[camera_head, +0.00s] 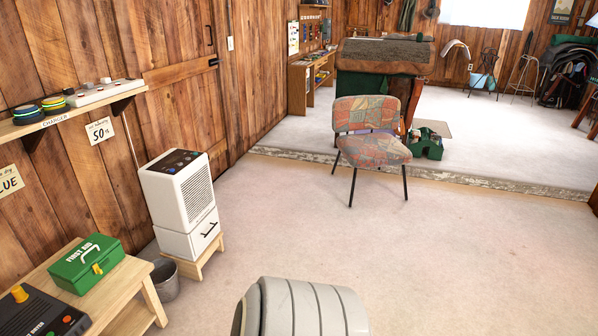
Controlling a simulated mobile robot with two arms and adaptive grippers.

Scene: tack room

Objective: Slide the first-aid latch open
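The green first-aid box (75,275) sits on a light wooden table (118,290) at the lower left. Its lid is closed and carries white "FIRST AID" lettering and a white handle. A small yellow latch (97,268) shows on its front side. I cannot tell from this distance whether the latch is slid to either side. Neither of my grippers is in view.
A dark device (45,318) with a yellow knob stands beside the box. A grey bin (165,280) and a white dehumidifier-like unit (180,190) stand right of the table. A shelf (50,120) is above. A patterned chair (370,140) stands beyond clear floor.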

